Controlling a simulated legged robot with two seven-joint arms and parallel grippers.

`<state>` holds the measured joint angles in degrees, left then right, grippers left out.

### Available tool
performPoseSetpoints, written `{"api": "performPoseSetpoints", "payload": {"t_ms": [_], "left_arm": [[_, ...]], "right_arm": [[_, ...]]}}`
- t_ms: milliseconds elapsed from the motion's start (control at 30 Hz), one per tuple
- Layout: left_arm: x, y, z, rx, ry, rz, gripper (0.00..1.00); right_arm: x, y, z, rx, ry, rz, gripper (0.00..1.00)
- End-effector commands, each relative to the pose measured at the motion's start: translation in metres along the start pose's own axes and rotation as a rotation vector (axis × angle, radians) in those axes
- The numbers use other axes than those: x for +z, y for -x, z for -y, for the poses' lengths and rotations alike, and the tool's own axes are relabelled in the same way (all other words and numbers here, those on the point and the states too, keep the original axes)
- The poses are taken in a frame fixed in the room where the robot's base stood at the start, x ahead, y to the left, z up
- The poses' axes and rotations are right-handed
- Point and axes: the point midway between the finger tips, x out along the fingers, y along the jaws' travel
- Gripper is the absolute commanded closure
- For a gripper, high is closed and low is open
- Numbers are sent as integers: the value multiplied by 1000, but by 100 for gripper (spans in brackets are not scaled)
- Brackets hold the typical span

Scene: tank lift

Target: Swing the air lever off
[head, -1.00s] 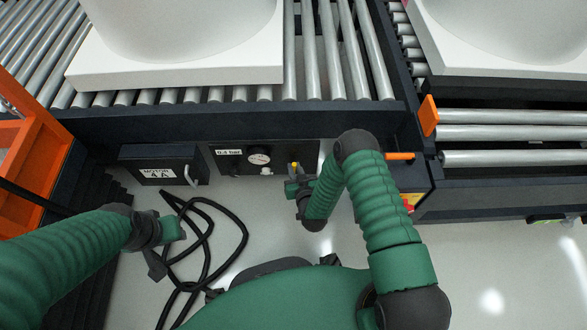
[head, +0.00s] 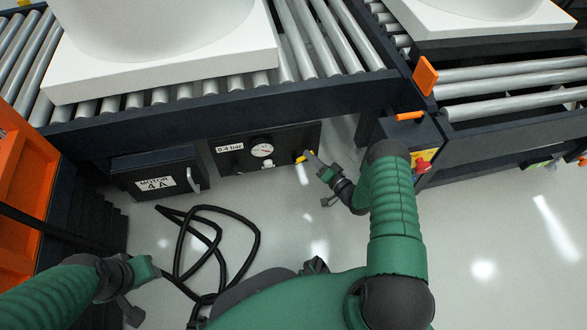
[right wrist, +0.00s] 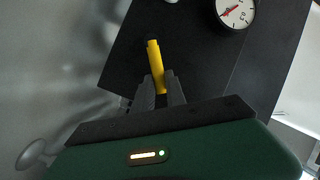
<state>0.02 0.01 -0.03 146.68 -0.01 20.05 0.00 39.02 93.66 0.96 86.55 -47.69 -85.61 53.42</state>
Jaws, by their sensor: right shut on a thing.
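The yellow air lever (head: 303,156) sticks out at the right end of the black air panel (head: 235,163). It also shows in the right wrist view (right wrist: 155,57), nearly upright in the picture and leaning slightly left. My right gripper (head: 311,157) is shut on it; in the right wrist view the two dark fingers (right wrist: 160,86) lie on either side of its lower part.
The panel carries a round gauge (head: 262,150) and a "0.4 bar" label. A motor box (head: 160,172) is to its left, with a black cable (head: 257,235) looped on the floor below. A yellow box with a red knob (head: 422,167) stands right of my right arm. Roller conveyors run above.

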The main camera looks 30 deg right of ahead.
Motion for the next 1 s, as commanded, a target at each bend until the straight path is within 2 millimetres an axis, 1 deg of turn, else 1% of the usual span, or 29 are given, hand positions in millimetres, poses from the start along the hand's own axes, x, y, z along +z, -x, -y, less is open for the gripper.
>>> {"api": "performPoseSetpoints", "payload": {"t_ms": [33, 100, 200, 400, 700, 1000], "left_arm": [[3, -13, 0, 0, -1, 0, 64], [5, -20, 0, 0, -1, 0, 64], [7, -28, 0, 0, -1, 0, 64], [9, -40, 0, 0, -1, 0, 64], [11, -47, 0, 0, -1, 0, 64], [11, -48, 0, 0, -1, 0, 64]], "right_arm": [[1, 2, -13, -12, -36, -9, 100], [-2, 2, -19, -36, -91, -20, 100], [-4, 2, -24, -63, -162, -34, 100], [-2, 2, -29, -105, -267, -58, 100], [0, 1, -31, -135, -344, -76, 100], [0, 1, -31, -138, -353, -79, 100]]}}
